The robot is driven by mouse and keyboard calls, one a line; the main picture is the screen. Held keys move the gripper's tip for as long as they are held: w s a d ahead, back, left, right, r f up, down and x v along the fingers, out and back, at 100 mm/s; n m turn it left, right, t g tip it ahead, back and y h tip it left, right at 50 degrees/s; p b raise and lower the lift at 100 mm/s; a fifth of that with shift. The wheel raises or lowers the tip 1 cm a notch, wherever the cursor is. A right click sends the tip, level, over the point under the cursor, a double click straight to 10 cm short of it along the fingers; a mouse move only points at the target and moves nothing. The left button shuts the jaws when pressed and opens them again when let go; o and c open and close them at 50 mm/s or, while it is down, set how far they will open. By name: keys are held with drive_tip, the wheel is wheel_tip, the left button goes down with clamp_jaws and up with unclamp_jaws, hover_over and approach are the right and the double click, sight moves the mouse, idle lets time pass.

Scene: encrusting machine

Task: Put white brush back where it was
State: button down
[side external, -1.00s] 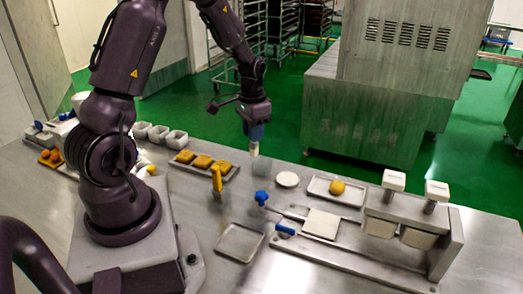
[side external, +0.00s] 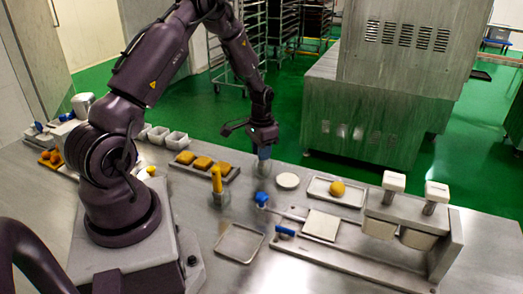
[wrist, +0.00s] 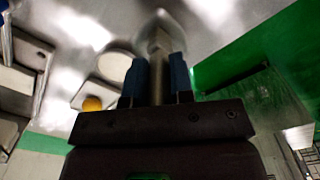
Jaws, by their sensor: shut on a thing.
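My gripper (side external: 264,151) points down over the far part of the table, left of a white round disc. It is shut on the white brush, whose pale handle (wrist: 158,58) stands between the two blue fingers in the wrist view. The brush is upright. A clear cup (wrist: 163,22) shows around or just beyond its far end. In the side view the brush is mostly hidden by the fingers and the cup, so I cannot tell how deep it sits.
The white disc (side external: 287,181), a tray with a yellow ball (side external: 338,188) and the pressing machine (side external: 410,225) are to the right. An empty tray (side external: 240,243) lies in front.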

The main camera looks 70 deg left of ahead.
drive_tip(key=c, duration=1)
unclamp_jaws()
drive_tip(key=shift+f, duration=0.15)
wheel_tip(320, 180, up, 12)
drive_tip(key=shift+r, duration=0.2)
drive_tip(key=s+d+r+m+t, duration=0.1)
drive_tip(key=s+d+r+t, duration=0.15)
drive_tip(key=d+r, duration=0.6)
drive_tip(key=s+d+r+t, duration=0.1)
drive_tip(key=s+d+r, duration=0.3)
drive_tip(key=d+r, duration=0.45)
drive_tip(key=s+d+t, duration=0.2)
drive_tip(key=s+d, duration=0.5)
drive_tip(key=s, duration=0.1)
drive_tip(key=shift+s+m, duration=0.2)
drive_tip(key=shift+m, duration=0.2)
